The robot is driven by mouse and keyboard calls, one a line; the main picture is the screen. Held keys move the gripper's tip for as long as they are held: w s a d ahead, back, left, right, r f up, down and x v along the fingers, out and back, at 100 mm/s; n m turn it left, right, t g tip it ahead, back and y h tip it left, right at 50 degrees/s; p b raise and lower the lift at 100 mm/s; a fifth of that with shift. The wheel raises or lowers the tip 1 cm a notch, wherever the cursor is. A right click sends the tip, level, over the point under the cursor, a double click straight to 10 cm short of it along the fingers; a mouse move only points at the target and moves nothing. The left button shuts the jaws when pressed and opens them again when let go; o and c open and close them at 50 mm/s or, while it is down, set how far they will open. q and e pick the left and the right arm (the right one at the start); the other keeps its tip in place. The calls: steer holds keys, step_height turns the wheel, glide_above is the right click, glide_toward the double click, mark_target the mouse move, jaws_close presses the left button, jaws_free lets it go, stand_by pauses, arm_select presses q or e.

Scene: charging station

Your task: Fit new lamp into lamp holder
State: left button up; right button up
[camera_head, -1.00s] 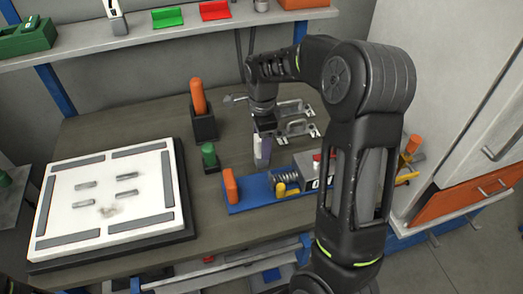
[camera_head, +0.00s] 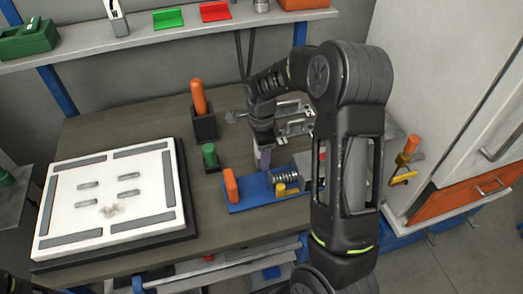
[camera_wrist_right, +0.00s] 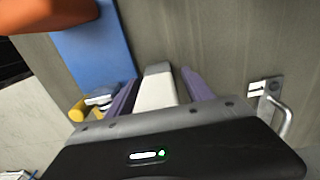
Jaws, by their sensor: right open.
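My right gripper (camera_head: 264,163) points down just behind the blue board (camera_head: 248,205). In the right wrist view its two purple fingers (camera_wrist_right: 158,80) are apart. A pale block (camera_wrist_right: 157,90) shows between them; I cannot tell whether it is part of the gripper or a separate thing. The blue board carries an orange block (camera_head: 231,185), a coil (camera_head: 285,177) and a yellow piece (camera_head: 280,189); its right end is hidden by my arm. A green rounded piece (camera_head: 209,154) stands upright in a dark base left of the gripper. I cannot tell which piece is the lamp or its holder.
An orange handle (camera_head: 198,97) stands in a black box (camera_head: 204,126). A white panel (camera_head: 108,200) lies on the left of the bench. Metal handles (camera_head: 293,128) lie behind the gripper. A shelf (camera_head: 150,34) runs along the back. A cabinet (camera_head: 445,100) stands right.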

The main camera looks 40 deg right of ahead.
steer(key=shift+c, duration=0.3)
jaws_close()
stand_by(0.3)
